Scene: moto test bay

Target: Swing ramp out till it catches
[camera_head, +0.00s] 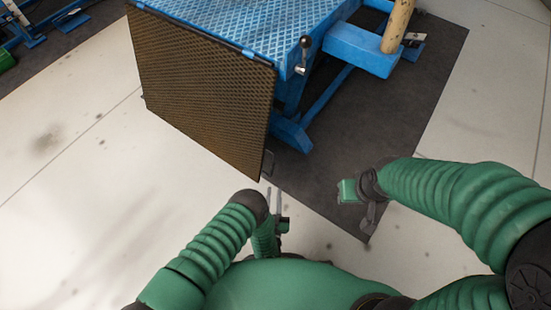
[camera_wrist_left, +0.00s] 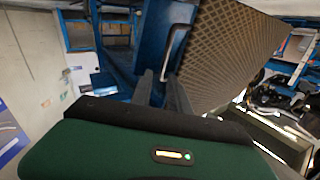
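The ramp (camera_head: 205,85) is a brown, mesh-textured panel hanging steeply down from the edge of the blue lift table (camera_head: 245,22). In the left wrist view, the ramp (camera_wrist_left: 228,50) slants across the upper right, with a pale bar handle (camera_wrist_left: 174,42) at its near side. My left gripper (camera_head: 274,194) is just below the ramp's lower right corner.
A black-knobbed lever (camera_head: 303,55) stands at the table's right corner. A blue side arm with a wooden post (camera_head: 397,25) juts out at the right. A dark mat (camera_head: 415,110) lies under the table. The pale floor (camera_head: 70,190) left of the ramp is clear.

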